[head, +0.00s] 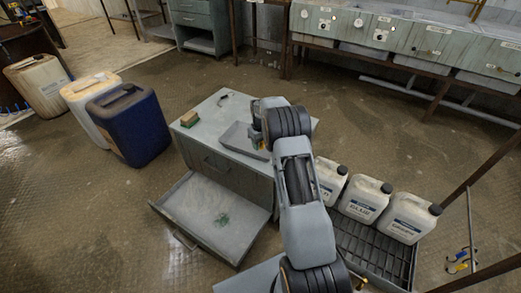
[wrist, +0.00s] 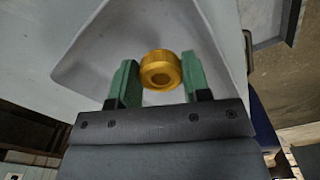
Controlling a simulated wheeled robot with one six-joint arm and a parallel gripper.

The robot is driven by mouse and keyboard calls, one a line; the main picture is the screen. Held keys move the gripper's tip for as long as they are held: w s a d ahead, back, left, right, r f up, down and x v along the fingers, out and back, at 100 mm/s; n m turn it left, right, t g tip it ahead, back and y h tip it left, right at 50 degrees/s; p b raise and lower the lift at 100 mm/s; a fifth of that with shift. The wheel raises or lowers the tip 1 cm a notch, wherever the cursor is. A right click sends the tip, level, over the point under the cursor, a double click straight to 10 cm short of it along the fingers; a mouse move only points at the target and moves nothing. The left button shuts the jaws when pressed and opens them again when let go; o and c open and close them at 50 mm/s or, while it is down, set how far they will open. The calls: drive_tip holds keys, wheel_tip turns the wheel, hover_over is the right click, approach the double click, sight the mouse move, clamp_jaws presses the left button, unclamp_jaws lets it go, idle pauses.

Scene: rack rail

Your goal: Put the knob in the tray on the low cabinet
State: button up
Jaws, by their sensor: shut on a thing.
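The knob (wrist: 160,70) is a short brass-coloured cylinder with a round recess in its end. My gripper (wrist: 160,82) is shut on it between two green fingers in the wrist view. The grey tray (wrist: 90,70) shows behind the knob, which appears over it; I cannot tell the exact height. In the head view the tray (head: 236,136) sits on top of the low cabinet (head: 207,132), partly hidden by my arm.
The cabinet's drawer (head: 208,219) is pulled open, with a small green thing inside. A brown-and-green block (head: 189,119) lies on the cabinet's left corner. A blue canister (head: 130,125) stands left. White jugs (head: 364,199) stand in a dark rack at right.

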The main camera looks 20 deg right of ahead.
drive_tip(key=shift+f, duration=1.45)
drive_tip(key=shift+f+b, duration=0.15)
drive_tip(key=shift+b, duration=0.2)
drive_tip(key=o, duration=0.6)
drive_tip(key=shift+o, duration=0.2)
wheel_tip(320, 180, up, 12)
drive_tip(key=p, duration=0.4)
wheel_tip(320, 180, up, 7)
hover_over(260, 153)
drive_tip(key=s+a, duration=0.4)
drive_tip(key=s, duration=0.1)
drive_tip(key=s+a+r+t, duration=0.1)
drive_tip(key=s+a, duration=0.2)
drive_tip(key=s, duration=0.5)
drive_tip(key=s+a+r+m+t, duration=0.1)
drive_tip(key=s+a+r, duration=0.1)
drive_tip(key=s, duration=0.7)
drive_tip(key=s+a+r+m, duration=0.1)
drive_tip(key=s+a, duration=0.3)
drive_tip(key=s, duration=0.4)
drive_tip(key=shift+s+a+r+t, duration=0.4)
drive_tip(key=shift+r, duration=0.05)
drive_tip(key=shift+r, duration=0.15)
